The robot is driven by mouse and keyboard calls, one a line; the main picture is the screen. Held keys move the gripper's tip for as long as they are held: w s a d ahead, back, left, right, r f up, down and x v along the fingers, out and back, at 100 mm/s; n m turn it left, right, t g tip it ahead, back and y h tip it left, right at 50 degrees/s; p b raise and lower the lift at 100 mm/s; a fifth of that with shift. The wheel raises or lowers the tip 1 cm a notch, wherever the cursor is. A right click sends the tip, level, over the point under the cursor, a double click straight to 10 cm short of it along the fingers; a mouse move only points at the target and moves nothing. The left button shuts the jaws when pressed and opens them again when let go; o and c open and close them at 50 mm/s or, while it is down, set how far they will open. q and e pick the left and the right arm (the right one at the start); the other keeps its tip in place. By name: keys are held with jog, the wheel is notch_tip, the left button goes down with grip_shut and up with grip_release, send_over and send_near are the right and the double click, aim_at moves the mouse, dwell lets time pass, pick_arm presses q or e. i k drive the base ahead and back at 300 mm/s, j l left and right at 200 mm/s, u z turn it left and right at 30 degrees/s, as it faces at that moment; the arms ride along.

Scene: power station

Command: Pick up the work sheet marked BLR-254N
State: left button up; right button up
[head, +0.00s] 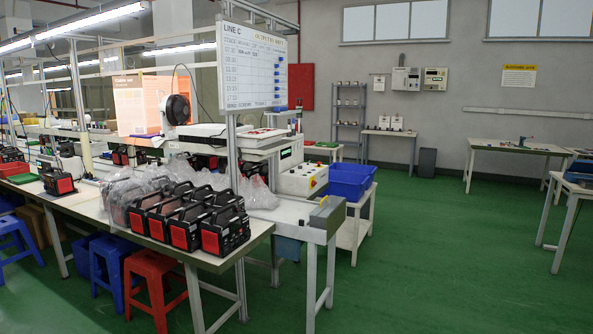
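No sheet with a readable BLR-254N mark shows in the head view. Small pale papers (379,83) are on the back wall beside grey boxes, also unreadable. A yellow sign (519,77) is on the wall at the right. Neither of my grippers is in view.
A workbench (130,232) at the left holds several black and red power units (225,231) and clear plastic bags. A LINE C whiteboard (252,66) stands over it. Green floor (430,260) is clear at the right.

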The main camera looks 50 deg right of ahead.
aim_at(379, 82)
jog(key=i+l+z, duration=0.15)
jog(key=l+z, duration=0.15)
jog(key=l, duration=0.15)
jog(key=i+l+z, duration=0.15)
jog(key=l+z, duration=0.15)
jog(key=l, duration=0.2)
jog(key=i+l+z, duration=0.6)
jog(key=l, duration=0.15)
jog(key=i+l+z, duration=0.8)
jog(key=i+z, duration=0.15)
jog(key=i, duration=0.2)
jog(key=i+l+z, duration=0.1)
jog(key=i+z, duration=0.25)
jog(key=i, duration=4.7)
jog(key=i+u, duration=0.1)
jog(key=i, duration=1.45)
jog(key=i+l, duration=0.1)
jog(key=i, duration=1.45)
jog(key=i+l, duration=0.1)
jog(key=i, duration=1.45)
jog(key=i+j+u, duration=0.15)
jog(key=i+u, duration=0.15)
jog(key=i, duration=0.5)
jog(key=i+u, duration=0.25)
jog(key=i, duration=0.5)
jog(key=i+l+u, duration=0.3)
jog(key=i, duration=0.95)
jog(key=j+u, duration=0.05)
